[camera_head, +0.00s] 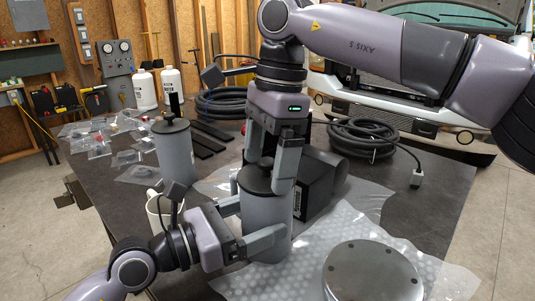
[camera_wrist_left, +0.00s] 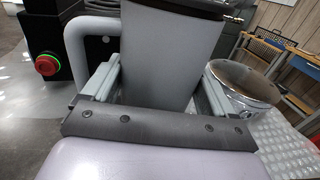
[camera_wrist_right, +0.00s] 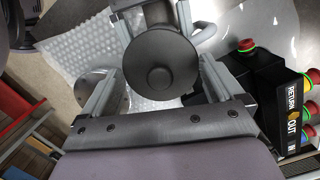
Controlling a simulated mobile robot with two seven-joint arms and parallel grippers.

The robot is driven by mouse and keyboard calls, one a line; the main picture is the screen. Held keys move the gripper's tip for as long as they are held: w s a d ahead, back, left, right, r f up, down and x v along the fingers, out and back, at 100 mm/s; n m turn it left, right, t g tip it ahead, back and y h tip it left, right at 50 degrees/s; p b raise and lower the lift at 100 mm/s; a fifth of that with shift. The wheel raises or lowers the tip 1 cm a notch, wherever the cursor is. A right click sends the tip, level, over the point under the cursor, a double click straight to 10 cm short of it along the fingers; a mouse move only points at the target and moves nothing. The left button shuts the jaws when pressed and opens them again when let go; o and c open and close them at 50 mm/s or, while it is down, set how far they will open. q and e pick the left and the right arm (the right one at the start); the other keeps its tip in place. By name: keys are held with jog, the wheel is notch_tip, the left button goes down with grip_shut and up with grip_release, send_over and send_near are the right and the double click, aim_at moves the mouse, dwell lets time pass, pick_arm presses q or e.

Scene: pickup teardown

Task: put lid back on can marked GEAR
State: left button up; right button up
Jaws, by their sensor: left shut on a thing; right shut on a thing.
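A grey cylindrical can (camera_head: 265,215) stands at the middle of the table; it also shows in the left wrist view (camera_wrist_left: 168,55). No GEAR marking is readable. My left gripper (camera_head: 250,224) is shut on the can's body from the side. A black round lid (camera_head: 256,181) with a central knob is at the can's top, and it shows between the fingers in the right wrist view (camera_wrist_right: 160,74). My right gripper (camera_head: 272,182) is shut on this lid from above. I cannot tell whether a small gap is left between lid and can.
A similar grey can (camera_head: 175,155) with a black top stands at back left. A white mug (camera_head: 158,214) is beside my left arm. A black box (camera_head: 320,185) stands close behind the held can. A round metal piece (camera_head: 372,271) lies on bubble wrap (camera_head: 310,258). Hoses lie behind.

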jog(key=shift+f, duration=0.3)
jog(key=o, duration=0.7)
jog(key=shift+c, duration=0.2)
notch_tip(320, 180, up, 12)
jog(key=d, duration=0.1)
jog(key=shift+w+d, duration=0.35)
jog(key=shift+w, duration=0.05)
pick_arm(q)
jog(key=o, duration=1.3)
pick_arm(e)
jog(key=shift+f, duration=0.1)
